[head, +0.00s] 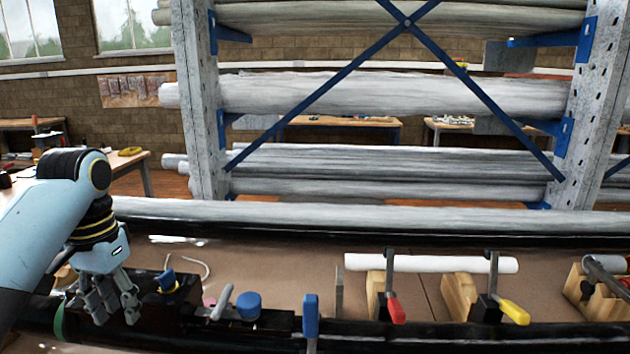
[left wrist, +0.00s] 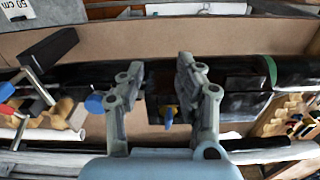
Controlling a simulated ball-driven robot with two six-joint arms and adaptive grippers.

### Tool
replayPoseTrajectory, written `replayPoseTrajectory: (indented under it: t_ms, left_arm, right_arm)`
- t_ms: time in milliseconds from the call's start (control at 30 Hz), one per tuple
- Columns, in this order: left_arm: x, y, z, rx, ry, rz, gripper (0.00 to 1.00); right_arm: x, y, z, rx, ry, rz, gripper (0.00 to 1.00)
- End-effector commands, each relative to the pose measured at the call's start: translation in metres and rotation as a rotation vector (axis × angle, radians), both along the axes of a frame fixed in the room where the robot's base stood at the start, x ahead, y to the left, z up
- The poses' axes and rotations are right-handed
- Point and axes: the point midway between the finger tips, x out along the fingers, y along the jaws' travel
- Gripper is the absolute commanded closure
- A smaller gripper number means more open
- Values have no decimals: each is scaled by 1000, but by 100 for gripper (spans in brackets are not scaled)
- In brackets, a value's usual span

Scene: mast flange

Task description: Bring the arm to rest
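My left gripper (head: 115,312) comes in from the left in the head view, pointing down over the left part of the bench. In the left wrist view its two grey fingers (left wrist: 158,72) stand apart with nothing held between them. A dark block with a blue-topped part (head: 166,280) is close to the right of the fingers. My right gripper is in neither view.
A white tube (head: 430,263) lies across wooden blocks (head: 462,292), with a red-handled clamp (head: 393,308) and a yellow-handled clamp (head: 513,309) at it. A blue knob (head: 248,304) and an upright blue handle (head: 311,315) stand along the front. A pipe rack (head: 203,100) rises behind.

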Motion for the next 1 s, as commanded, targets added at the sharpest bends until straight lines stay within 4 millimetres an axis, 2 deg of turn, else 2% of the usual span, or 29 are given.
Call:
replayPoseTrajectory:
  t_ms: [67,267,367,567,667,767,867,900,967,1000]
  left_arm:
    - [-6,0,-13,0,14,0,65]
    - [-22,-2,-44,-3,51,-1,65]
    - [-33,-3,-64,-4,80,-1,65]
    - [-66,-5,-121,-10,172,2,65]
    - [-88,-5,-160,-12,224,6,65]
    - [-116,-6,-213,-12,277,14,65]
    - [-152,-6,-281,-9,328,27,65]
    - [-170,-6,-312,-6,346,34,65]
    - [-197,-5,-356,-1,367,45,65]
    - [-215,-5,-385,4,376,52,65]
  right_arm:
    - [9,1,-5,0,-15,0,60]
    - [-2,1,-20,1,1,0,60]
    - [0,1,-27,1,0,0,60]
    - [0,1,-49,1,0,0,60]
    - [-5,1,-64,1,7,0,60]
    - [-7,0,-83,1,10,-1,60]
    - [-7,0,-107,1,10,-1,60]
    - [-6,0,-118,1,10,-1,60]
    - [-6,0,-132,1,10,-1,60]
    - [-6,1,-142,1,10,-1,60]
